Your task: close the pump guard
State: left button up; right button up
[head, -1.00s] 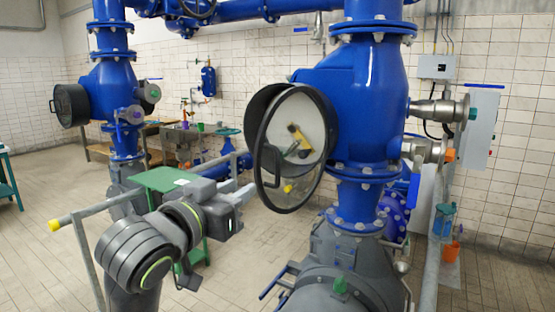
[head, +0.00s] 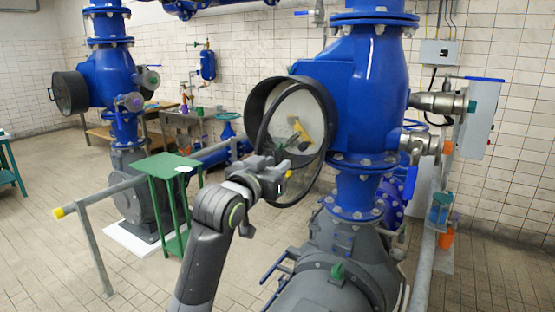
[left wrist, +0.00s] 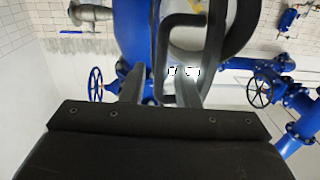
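The pump guard is a round, clear cover with a black rim (head: 262,137), standing ajar at the open black-rimmed mouth of the large blue pump (head: 358,95). A yellow part shows through it. My left gripper (head: 285,168) is at the lower left of the guard, in front of it. In the left wrist view its two fingers (left wrist: 161,90) are apart, and the guard's dark bar handle (left wrist: 163,62) shows between them, with space beside it. I cannot tell whether a finger touches the handle. My right gripper is not in view.
A green stand (head: 168,168) and a grey railing (head: 120,188) with a yellow end stand left of my arm. Grey pump casing (head: 330,285) lies below the guard. A second blue pump (head: 108,82) stands at the back left. Tiled floor is clear at the left.

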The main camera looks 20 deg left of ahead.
pick_arm(q)
jog(key=shift+x, duration=0.85)
grip_shut()
